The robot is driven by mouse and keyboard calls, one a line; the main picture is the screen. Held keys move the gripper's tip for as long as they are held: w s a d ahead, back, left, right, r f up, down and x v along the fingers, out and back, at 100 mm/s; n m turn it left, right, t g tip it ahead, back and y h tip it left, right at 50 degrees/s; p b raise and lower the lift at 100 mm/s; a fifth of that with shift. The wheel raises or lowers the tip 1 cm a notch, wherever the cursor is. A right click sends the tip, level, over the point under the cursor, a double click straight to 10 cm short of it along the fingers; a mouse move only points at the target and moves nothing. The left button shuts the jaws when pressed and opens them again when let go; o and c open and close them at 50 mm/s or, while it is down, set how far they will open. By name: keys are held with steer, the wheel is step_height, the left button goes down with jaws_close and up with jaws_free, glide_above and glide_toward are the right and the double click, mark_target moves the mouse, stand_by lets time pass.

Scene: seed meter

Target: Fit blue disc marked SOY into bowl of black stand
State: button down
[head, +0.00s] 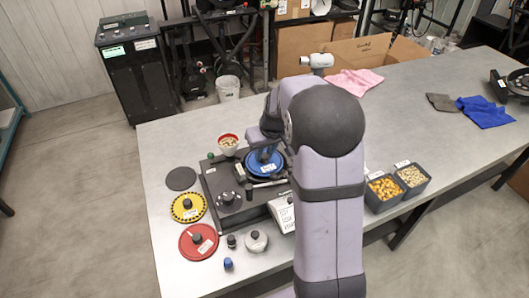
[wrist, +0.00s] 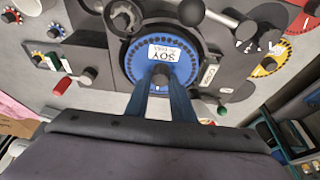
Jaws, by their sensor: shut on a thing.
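The blue disc marked SOY (wrist: 182,62) lies face up over the round bowl of the black stand, and a dark rim shows around it. It also shows in the head view (head: 262,169). My gripper (wrist: 160,80) is shut on the disc's central knob. I cannot tell whether the disc is fully down in the bowl or slightly above it. The black stand (head: 222,187) sits flat on the grey table, with a dark knob on its left part. My arm hides part of the stand's right side in the head view.
A yellow disc (head: 179,214), a red disc (head: 188,249) and a dark disc (head: 181,179) lie left of the stand. A red-rimmed bowl of seeds (head: 228,144) stands behind. Small knobs lie in front. Two filled bins (head: 384,206) stand right of my arm.

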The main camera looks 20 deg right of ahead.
steer(key=shift+f+b, duration=0.85)
steer(key=shift+f, duration=0.25)
stand_by(1.2)
steer(key=c, duration=1.2)
jaws_free()
steer(key=shift+r, duration=0.15)
steer(key=shift+r+p, duration=2.35)
steer(key=shift+r, duration=0.55)
steer(key=shift+a, duration=0.1)
steer(key=shift+a+b, duration=0.25)
steer(key=shift+b, duration=0.2)
steer(key=s+a+f+g, duration=0.1)
steer(key=s+a, duration=0.2)
steer(key=s, duration=0.6)
steer(key=s+a+f+g, duration=0.1)
steer(key=s+a, duration=0.3)
steer(key=s, duration=0.4)
steer(key=s+a+g, duration=0.2)
steer(key=s+a, duration=0.1)
steer(key=s, duration=0.6)
steer(key=shift+s+a+f+p, duration=0.15)
steer(key=shift+s+f+p, duration=0.15)
steer(key=shift+f+p, duration=0.15)
